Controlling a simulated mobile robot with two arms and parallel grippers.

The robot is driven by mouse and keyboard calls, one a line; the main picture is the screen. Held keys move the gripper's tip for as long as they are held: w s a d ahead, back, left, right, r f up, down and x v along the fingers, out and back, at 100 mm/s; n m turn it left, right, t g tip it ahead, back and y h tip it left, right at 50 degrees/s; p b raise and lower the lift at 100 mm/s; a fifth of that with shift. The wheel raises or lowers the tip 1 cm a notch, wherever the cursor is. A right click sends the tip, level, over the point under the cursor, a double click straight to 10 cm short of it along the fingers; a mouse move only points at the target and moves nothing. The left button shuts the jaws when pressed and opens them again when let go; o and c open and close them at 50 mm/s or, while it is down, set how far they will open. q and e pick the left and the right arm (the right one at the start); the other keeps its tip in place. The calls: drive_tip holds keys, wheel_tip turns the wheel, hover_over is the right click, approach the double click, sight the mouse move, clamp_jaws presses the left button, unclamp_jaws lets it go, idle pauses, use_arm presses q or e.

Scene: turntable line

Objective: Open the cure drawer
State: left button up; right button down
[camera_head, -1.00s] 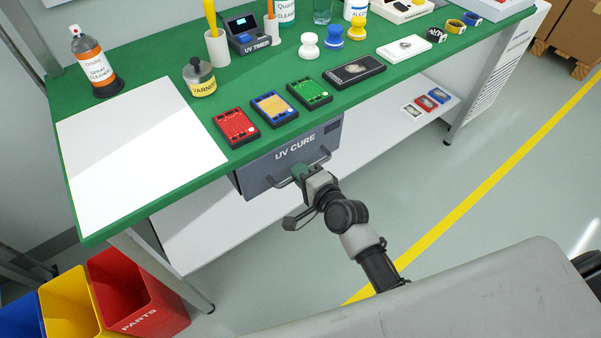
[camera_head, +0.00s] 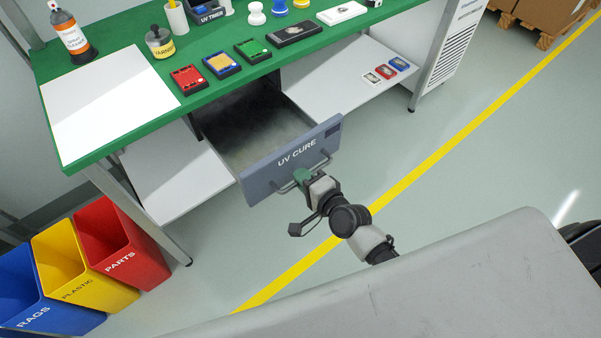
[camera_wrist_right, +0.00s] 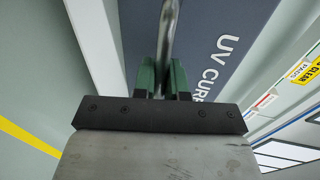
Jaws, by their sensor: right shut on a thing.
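The cure drawer (camera_head: 257,172) has a grey-blue front lettered "UV CURE" and stands pulled out from under the green table. Its inside (camera_head: 262,130) shows as a dark, bare-looking tray. A metal bar handle (camera_head: 322,166) runs across the front. My right gripper (camera_head: 303,177) is shut on the handle. In the right wrist view the handle (camera_wrist_right: 169,45) runs between the two green fingers (camera_wrist_right: 161,80), with the drawer front (camera_wrist_right: 215,35) behind it. My left gripper is not in view.
The green table (camera_head: 215,100) carries a white sheet (camera_head: 105,105), a varnish jar (camera_head: 160,45), a spray bottle (camera_head: 72,38) and several coloured boards. Red (camera_head: 120,245), yellow (camera_head: 80,270) and blue (camera_head: 40,290) bins stand at the left. Open floor lies right of the drawer.

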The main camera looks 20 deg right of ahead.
drive_tip(key=shift+s+d, duration=0.1)
drive_tip(key=shift+s, duration=0.3)
drive_tip(key=c, duration=1.2)
unclamp_jaws()
drive_tip(key=v, duration=1)
drive_tip(key=shift+s+d, duration=0.15)
drive_tip(key=shift+s, duration=0.2)
